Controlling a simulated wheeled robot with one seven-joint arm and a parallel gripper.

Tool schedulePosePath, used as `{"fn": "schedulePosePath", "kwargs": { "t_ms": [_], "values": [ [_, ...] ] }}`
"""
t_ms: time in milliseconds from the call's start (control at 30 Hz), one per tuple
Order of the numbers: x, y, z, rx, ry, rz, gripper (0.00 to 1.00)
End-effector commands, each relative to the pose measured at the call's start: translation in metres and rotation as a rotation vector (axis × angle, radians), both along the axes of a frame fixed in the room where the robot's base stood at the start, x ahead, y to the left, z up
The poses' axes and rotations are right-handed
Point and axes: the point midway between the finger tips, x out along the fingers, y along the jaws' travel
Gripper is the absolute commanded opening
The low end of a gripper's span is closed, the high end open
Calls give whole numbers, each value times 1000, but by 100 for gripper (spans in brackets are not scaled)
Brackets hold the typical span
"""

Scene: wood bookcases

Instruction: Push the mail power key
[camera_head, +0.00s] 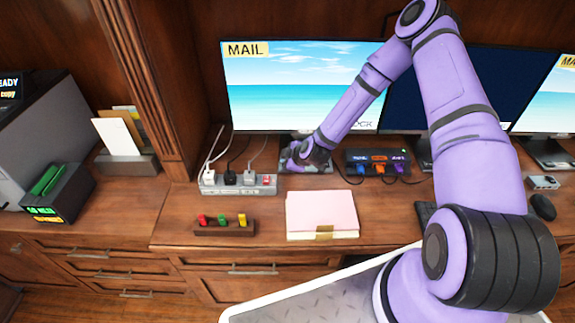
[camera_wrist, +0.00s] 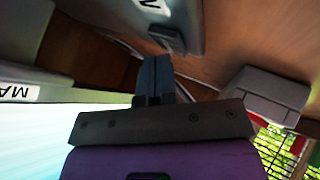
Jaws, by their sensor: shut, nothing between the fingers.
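The left monitor (camera_head: 300,85) carries a yellow MAIL label (camera_head: 246,49) at its top left and shows a lit beach picture. My gripper (camera_head: 288,163) is low in front of this monitor's base, just right of the power strip. In the wrist view its fingers (camera_wrist: 155,75) are shut together and empty, pointing toward a grey piece (camera_wrist: 170,40) near the wood. A label reading "MA" (camera_wrist: 18,92) shows at the left of that view, above the bright screen (camera_wrist: 60,140). I cannot make out a power key. Contact is not clear.
A power strip (camera_head: 240,190) with plugs and cables stands left of my gripper. A black box (camera_head: 377,162) with coloured plugs is to the right. A pink paper stack (camera_head: 321,212) and a block with coloured pieces (camera_head: 224,227) lie in front.

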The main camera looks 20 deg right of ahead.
Motion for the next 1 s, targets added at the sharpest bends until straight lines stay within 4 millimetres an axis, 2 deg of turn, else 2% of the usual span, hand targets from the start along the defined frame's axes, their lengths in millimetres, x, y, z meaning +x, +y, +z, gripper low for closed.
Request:
{"fn": "schedulePosePath", "kwargs": {
  "t_ms": [533, 1000],
  "values": [
    [0, 0, 11, 0, -1, -1, 0],
    [1, 0, 51, -1, -3, 1, 0]
  ]
}}
